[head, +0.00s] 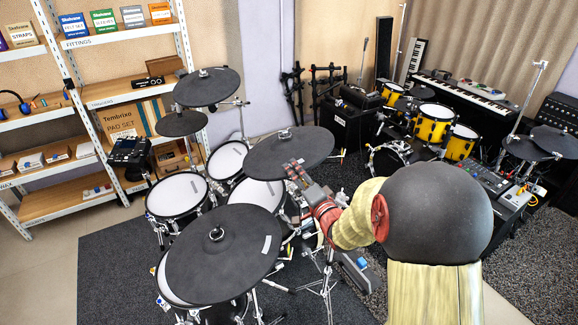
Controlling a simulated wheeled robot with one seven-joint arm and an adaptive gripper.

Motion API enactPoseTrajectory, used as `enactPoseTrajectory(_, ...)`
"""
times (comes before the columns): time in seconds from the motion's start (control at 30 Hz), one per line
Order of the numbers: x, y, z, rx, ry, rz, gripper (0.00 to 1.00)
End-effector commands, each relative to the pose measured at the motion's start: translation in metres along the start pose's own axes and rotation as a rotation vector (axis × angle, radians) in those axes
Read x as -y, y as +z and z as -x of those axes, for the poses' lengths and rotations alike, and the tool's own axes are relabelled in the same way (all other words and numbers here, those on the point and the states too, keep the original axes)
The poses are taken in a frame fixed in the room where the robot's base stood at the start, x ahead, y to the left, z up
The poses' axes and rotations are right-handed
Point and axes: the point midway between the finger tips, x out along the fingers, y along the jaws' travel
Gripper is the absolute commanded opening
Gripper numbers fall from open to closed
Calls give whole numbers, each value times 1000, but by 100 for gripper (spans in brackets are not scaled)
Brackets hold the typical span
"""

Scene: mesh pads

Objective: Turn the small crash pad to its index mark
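Several dark grey cymbal pads stand on an electronic drum kit; which one is the small crash pad is not marked clearly enough to tell. My gripper (294,170) is at the near rim of the middle cymbal pad (272,158), with its fingertips overlapping that rim. I cannot tell whether the fingers close on it or only lie over it. The index mark cannot be made out. Other cymbal pads are at the back left (208,90), lower left (181,124) and large in front (205,265).
White mesh drum pads (176,194) lie close under and left of my gripper. Stands and cables crowd the dark rug (110,270). Shelves (75,106) stand at left. A yellow drum kit (433,122), keyboard (470,95) and mixer (482,188) are behind and right.

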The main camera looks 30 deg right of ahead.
Motion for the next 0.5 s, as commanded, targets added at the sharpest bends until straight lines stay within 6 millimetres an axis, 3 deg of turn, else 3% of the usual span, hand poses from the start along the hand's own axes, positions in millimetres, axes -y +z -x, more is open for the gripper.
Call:
enactPoseTrajectory(0.2,0,0,-31,0,-1,1,30)
enactPoseTrajectory(0.5,0,0,-44,-1,0,1,30)
